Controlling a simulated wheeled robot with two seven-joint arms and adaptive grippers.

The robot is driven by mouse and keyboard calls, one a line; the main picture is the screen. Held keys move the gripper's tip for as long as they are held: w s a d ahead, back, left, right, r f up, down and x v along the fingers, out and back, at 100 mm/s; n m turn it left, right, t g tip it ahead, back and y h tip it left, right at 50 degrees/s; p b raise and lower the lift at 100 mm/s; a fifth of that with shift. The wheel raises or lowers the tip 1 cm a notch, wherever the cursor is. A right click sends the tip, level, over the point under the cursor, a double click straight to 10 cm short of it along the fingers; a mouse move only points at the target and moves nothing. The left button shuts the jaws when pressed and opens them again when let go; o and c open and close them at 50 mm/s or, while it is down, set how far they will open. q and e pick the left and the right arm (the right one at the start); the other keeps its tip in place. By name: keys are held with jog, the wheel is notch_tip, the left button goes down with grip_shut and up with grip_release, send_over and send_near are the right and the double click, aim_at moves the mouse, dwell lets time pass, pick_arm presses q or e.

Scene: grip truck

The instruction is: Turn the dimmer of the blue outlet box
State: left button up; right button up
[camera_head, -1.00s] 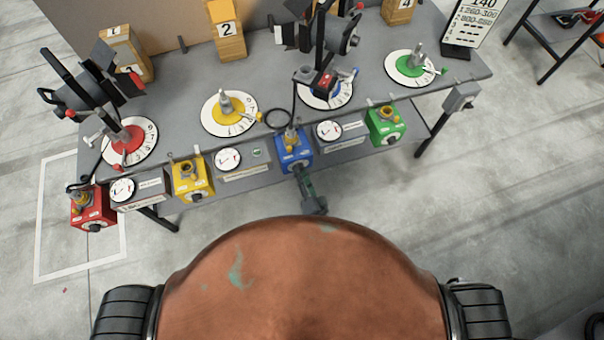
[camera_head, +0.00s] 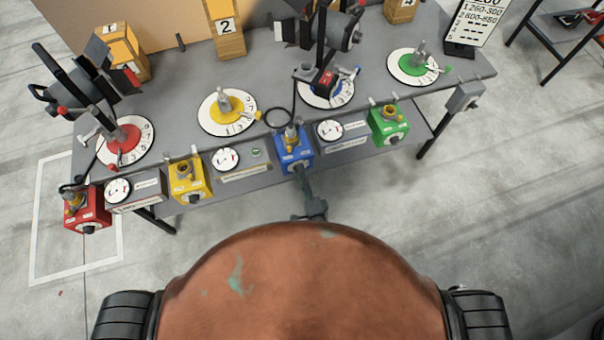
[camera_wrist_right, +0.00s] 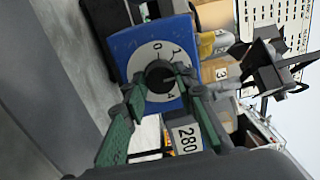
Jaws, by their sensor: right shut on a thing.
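My right gripper (camera_head: 302,178) reaches the box from the front. In the wrist view, its green fingers (camera_wrist_right: 160,82) are shut on the knob, one on each side. The fingers partly cover the dial's lower part. My left gripper is not in view.
Red (camera_head: 86,210), yellow (camera_head: 187,182) and green (camera_head: 388,126) outlet boxes line the same table edge, with round meters between them. Black lamps stand on the red (camera_head: 128,150) and blue-marked discs behind. A number board (camera_head: 470,22) stands at the right end.

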dwell(0.4)
jog(key=o, duration=1.2)
jog(key=shift+c, duration=0.2)
jog(key=v, duration=1.2)
